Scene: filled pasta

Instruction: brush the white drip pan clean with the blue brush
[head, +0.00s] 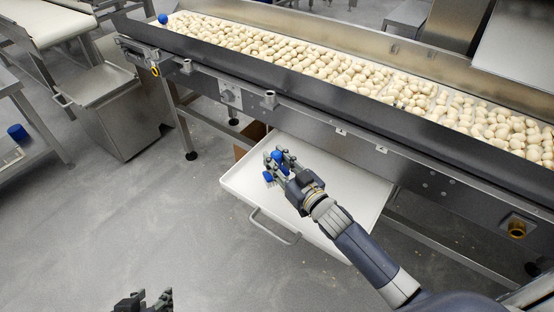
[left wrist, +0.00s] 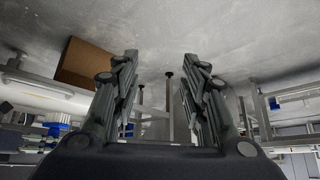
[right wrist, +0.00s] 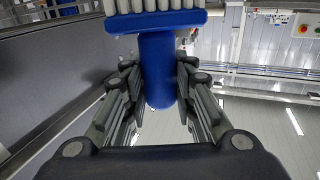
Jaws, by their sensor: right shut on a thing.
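The white drip pan (head: 365,193) is pulled out under the conveyor, its metal handle (head: 274,228) toward the front left. I can make out no crumbs on its visible surface at this size. My right gripper (head: 280,170) is over the pan's left part, shut on the blue brush (head: 268,177). In the right wrist view, the brush's blue handle (right wrist: 157,75) is between the fingers, with its head and pale bristles at the top edge. I cannot tell whether the bristles touch the pan. My left gripper (head: 143,300) is at the bottom edge, open and empty in the left wrist view (left wrist: 160,75).
The conveyor (head: 330,120) carries pale filled pasta, its metal side running above the pan. A brown box (head: 250,137) is behind the pan's far left corner. A grey metal cabinet (head: 115,115) stands at left. The floor (head: 150,210) left of the pan is clear.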

